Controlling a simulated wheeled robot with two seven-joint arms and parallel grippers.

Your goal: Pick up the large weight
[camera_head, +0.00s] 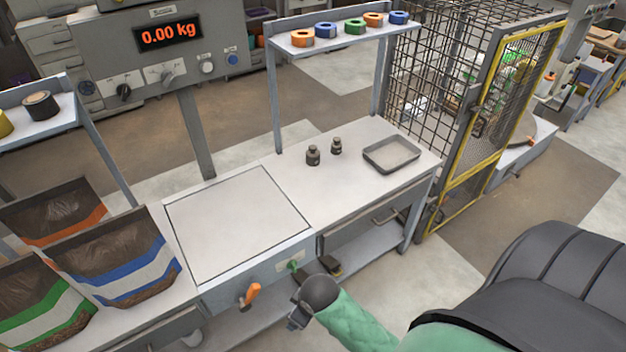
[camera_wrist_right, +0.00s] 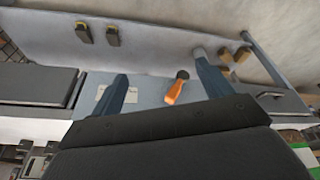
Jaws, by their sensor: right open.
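Two dark weights with knobbed tops stand upright on the bench in the head view. The large weight (camera_head: 313,156) is the left one, and the small weight (camera_head: 336,146) stands just to its right and farther back. My right gripper (camera_head: 302,292) is low at the front edge of the bench, well apart from both weights. In the right wrist view my right gripper (camera_wrist_right: 160,68) has its two fingers spread, with nothing held between them. I cannot clearly identify either weight in that view. My left gripper is not in view.
A shallow grey tray (camera_head: 391,154) sits right of the weights. The flat scale plate (camera_head: 238,222) is left of them, with open bags (camera_head: 110,255) beyond. An orange handle (camera_head: 250,294) sticks out in front. A raised tape shelf (camera_head: 335,42) stands behind; a mesh cage (camera_head: 455,60) is right.

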